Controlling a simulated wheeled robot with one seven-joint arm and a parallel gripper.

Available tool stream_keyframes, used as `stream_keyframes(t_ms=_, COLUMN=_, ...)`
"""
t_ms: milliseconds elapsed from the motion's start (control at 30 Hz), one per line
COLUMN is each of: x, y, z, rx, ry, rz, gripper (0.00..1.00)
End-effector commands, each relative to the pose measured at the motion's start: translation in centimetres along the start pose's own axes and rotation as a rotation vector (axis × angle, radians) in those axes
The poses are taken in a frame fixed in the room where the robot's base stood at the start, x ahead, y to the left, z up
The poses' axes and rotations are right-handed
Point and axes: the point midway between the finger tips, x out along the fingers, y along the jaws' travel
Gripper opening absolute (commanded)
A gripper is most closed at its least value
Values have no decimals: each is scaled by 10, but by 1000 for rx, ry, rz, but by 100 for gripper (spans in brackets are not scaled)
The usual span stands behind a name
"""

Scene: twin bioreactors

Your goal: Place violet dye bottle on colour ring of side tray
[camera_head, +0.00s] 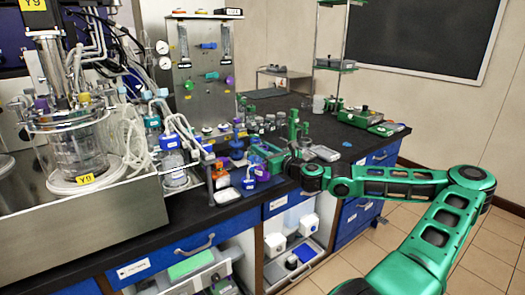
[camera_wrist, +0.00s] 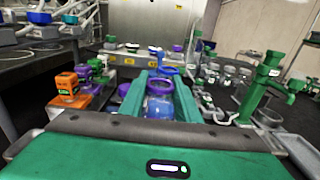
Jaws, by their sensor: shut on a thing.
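My gripper (camera_wrist: 160,92) is shut on the violet dye bottle (camera_wrist: 159,108), a clear bottle with a violet collar and bluish contents, held between the two green fingers. In the head view my gripper (camera_head: 268,158) is over the black bench near its front edge, and a violet-topped bottle (camera_head: 262,173) shows just below it. Ahead of the fingers in the wrist view is a low tray (camera_wrist: 128,61) bearing small coloured pieces. I cannot make out its violet ring clearly. Whether the held bottle touches the bench is hidden.
A green stand (camera_wrist: 262,75) and several grey-lidded jars (camera_wrist: 228,80) are on the right. A steel panel (camera_head: 205,75) rises behind. The glass bioreactor (camera_head: 75,145) is at left. Bare bench (camera_head: 355,133) shows at right.

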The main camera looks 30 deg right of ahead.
Motion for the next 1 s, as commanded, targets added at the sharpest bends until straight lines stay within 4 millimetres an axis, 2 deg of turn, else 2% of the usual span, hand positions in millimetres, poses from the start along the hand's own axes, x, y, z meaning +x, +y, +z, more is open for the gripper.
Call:
stream_keyframes(t_ms=300, x=0, y=0, z=-1, rx=1, ry=-1, rz=-1, gripper=0)
stream_keyframes(t_ms=333, x=0, y=0, z=-2, rx=0, ry=0, rz=-1, gripper=34)
stream_keyframes(t_ms=400, x=0, y=-1, z=-2, rx=0, ry=0, rz=-1, gripper=48)
stream_keyframes(t_ms=767, x=-2, y=-2, z=1, rx=-1, ry=0, rz=-2, gripper=48)
stream_keyframes(t_ms=867, x=-12, y=-2, z=0, rx=-1, ry=1, rz=-3, gripper=48)
stream_keyframes(t_ms=1000, x=-35, y=-2, z=0, rx=-1, ry=1, rz=-4, gripper=48)
